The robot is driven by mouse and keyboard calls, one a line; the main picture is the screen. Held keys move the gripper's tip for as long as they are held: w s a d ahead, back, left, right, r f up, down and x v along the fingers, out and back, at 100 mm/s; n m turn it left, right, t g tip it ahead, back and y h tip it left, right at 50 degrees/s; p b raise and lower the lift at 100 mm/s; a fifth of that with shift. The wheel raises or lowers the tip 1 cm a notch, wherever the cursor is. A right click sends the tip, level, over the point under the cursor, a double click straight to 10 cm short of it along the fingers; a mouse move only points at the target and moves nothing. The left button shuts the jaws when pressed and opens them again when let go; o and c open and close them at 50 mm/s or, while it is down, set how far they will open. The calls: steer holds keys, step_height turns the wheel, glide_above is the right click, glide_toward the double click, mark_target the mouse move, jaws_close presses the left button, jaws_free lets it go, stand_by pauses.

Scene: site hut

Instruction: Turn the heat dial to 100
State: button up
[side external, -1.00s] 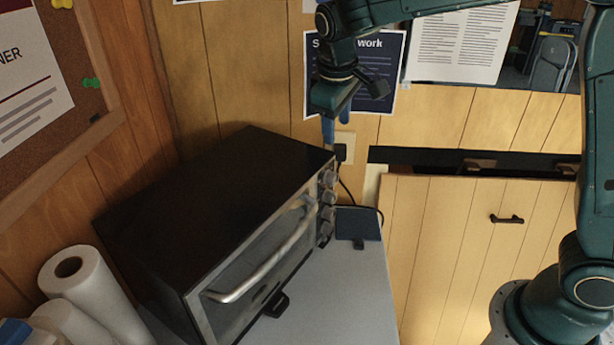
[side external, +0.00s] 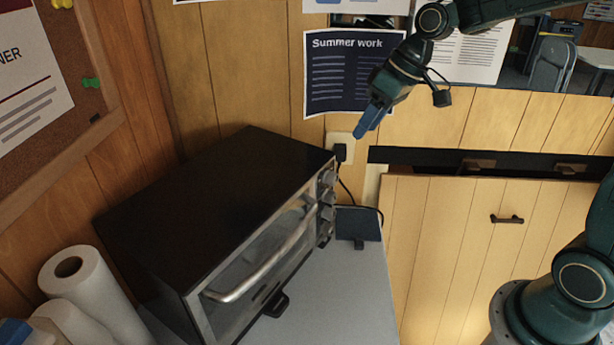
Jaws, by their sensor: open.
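The toaster oven (side external: 215,200) is black with a glass door and a long metal handle (side external: 265,262). It stands on a grey surface at the left centre. Several grey knobs (side external: 327,197) run down the right end of its front. I cannot tell which is the heat dial, and their markings are too small to read. My gripper (side external: 366,128), with blue fingers, is open and empty. It is in the air above and to the right of the knobs, apart from them, in front of the wall and pointing down to the left.
A wall socket with a black plug (side external: 340,151) is behind the oven, its cord hanging beside the knobs. Paper rolls (side external: 85,290) stand at the lower left. A dark blue object (side external: 357,224) lies right of the knobs.

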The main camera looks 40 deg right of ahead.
mark_target(331, 179)
steer(key=x, duration=1.4)
steer(key=shift+r, duration=0.1)
steer(key=c, duration=1)
